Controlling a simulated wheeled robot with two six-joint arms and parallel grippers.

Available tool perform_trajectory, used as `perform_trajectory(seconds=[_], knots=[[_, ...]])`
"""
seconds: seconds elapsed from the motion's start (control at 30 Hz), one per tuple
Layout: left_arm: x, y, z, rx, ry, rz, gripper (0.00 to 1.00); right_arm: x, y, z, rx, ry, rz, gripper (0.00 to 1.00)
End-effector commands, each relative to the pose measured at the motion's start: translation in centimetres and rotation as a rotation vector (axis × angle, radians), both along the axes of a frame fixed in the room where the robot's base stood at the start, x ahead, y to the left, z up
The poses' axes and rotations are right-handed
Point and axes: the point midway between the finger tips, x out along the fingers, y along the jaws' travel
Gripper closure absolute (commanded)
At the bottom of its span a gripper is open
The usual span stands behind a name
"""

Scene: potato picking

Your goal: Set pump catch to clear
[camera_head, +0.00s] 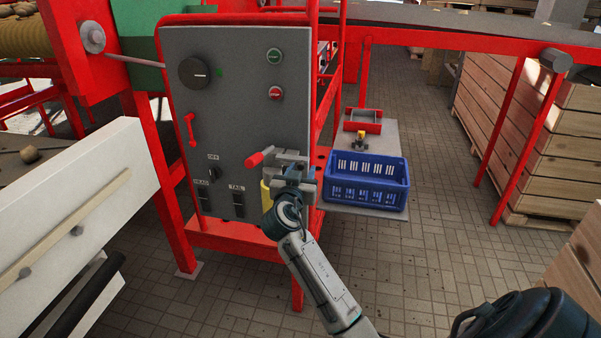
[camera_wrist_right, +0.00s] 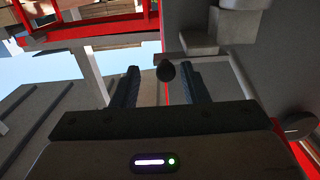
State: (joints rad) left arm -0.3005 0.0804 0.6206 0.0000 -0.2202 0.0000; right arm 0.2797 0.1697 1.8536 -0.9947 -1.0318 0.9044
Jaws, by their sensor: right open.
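A grey control panel (camera_head: 240,100) stands upright in a red frame. I cannot tell which of its parts is the pump catch, as I read no pump label. The panel carries a red lever (camera_head: 190,130) at left and small black switches (camera_head: 237,203) labelled "HEAD" and "TAIL" below. A red-handled lever (camera_head: 262,155) sticks out at the panel's lower right, beside my right gripper (camera_head: 290,168). In the right wrist view my right gripper (camera_wrist_right: 162,74) is open, with a dark round knob end (camera_wrist_right: 166,72) between its fingers; contact is unclear. My left gripper is out of view.
The panel also has a black dial (camera_head: 194,72), a green button (camera_head: 274,56) and a red button (camera_head: 275,93). A blue crate (camera_head: 367,200) stands on a shelf right of the panel. Wooden crates (camera_head: 530,140) line the right side. Tiled floor lies clear between.

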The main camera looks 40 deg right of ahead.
Motion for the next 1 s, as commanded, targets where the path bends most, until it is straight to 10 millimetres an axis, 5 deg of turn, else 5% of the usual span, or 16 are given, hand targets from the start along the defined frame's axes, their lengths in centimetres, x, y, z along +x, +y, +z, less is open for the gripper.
perform_trajectory(seconds=[0.17,0.63,1.0], knots=[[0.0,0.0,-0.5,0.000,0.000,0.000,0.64,-0.5,0.6,-0.2,0.001,-0.002,0.001,0.59],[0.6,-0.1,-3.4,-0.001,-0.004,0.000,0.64,-6.0,6.8,-0.3,0.005,-0.001,0.000,0.59],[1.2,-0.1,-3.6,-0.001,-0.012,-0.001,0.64,-7.2,8.1,0.0,0.001,-0.001,-0.001,0.59]])
